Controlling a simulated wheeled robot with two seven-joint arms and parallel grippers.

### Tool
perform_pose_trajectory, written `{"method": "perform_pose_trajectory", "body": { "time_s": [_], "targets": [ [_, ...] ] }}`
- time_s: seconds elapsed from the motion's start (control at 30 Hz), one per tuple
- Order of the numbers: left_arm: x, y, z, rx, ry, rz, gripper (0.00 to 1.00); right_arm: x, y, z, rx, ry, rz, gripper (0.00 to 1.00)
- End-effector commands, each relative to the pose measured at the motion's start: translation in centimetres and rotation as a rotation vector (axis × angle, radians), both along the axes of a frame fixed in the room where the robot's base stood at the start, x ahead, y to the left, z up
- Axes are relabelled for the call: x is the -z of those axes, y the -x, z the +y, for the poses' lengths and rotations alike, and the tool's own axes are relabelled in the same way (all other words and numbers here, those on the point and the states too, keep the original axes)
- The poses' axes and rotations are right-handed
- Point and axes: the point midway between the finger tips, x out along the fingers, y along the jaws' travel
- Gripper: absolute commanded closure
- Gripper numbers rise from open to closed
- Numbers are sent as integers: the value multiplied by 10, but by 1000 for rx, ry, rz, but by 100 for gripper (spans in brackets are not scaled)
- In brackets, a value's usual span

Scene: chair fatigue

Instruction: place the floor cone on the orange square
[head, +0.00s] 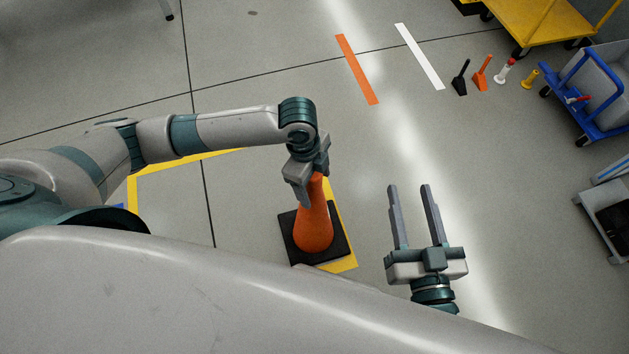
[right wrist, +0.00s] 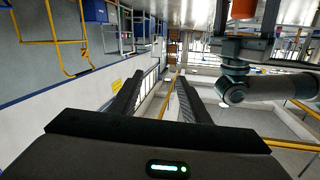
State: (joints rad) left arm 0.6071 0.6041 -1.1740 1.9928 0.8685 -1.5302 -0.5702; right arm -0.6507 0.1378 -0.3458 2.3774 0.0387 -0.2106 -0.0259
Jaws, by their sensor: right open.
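The orange floor cone (head: 314,228) stands upright with its black base over a corner of the yellow floor outline. My left gripper (head: 311,190) points down at the cone's top, its fingers on either side of the narrow neck. I cannot tell whether they press on it. Part of the orange cone also shows between the left fingers at the top of the right wrist view (right wrist: 242,9). My right gripper (head: 410,190) is open and empty, right of the cone. An orange floor strip (head: 357,70) lies farther off; no full orange square shows.
A white strip (head: 419,56) lies right of the orange one. Several small black, orange, white-red and yellow items (head: 482,74) stand beyond it. A yellow cart (head: 545,22) and a blue trolley (head: 590,95) are at the right. The floor between cone and strip is clear.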

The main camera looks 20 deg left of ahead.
Motion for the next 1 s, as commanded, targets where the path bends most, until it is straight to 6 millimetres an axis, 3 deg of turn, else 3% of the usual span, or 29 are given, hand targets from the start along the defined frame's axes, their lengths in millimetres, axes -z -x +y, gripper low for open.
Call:
{"method": "perform_pose_trajectory", "body": {
  "time_s": [0.3,0.67,1.0],
  "targets": [
    [-9,0,1,0,0,-1,31,-1,0,0,0,0,4,57],
    [-50,-2,7,1,0,-2,31,39,6,-11,-3,69,225,57],
    [-98,-3,14,1,0,-2,31,80,27,-26,-7,135,474,57]
  ]
}}
